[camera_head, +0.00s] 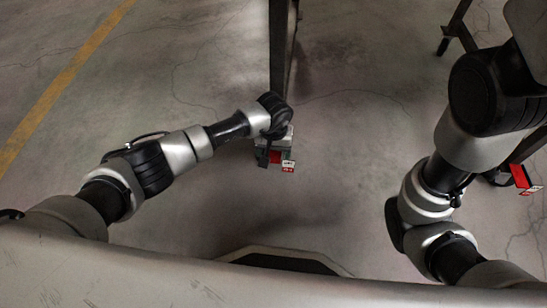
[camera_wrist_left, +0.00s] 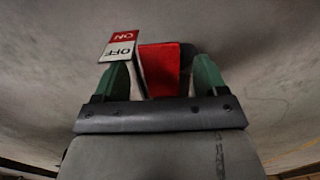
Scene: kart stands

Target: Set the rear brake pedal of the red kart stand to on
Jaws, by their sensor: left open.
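A red brake pedal (camera_head: 275,157) is at the foot of a dark upright post (camera_head: 281,45) in the head view. A small red and white label plate (camera_head: 288,166) is beside it. My left gripper (camera_head: 273,150) is at this pedal and partly covers it. In the left wrist view the open green fingers (camera_wrist_left: 161,76) stand on either side of the red pedal (camera_wrist_left: 162,70). The label (camera_wrist_left: 122,46) reads ON on red and OFF on white, upside down. I cannot tell whether the fingers touch the pedal or which setting it has. My right gripper is out of view.
A second red pedal (camera_head: 520,177) with a label (camera_head: 532,190) is at the far right, partly behind my right arm. A dark stand leg (camera_head: 455,27) is at the upper right. The concrete floor (camera_head: 340,150) between the two pedals is clear. A yellow line (camera_head: 60,85) crosses the left.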

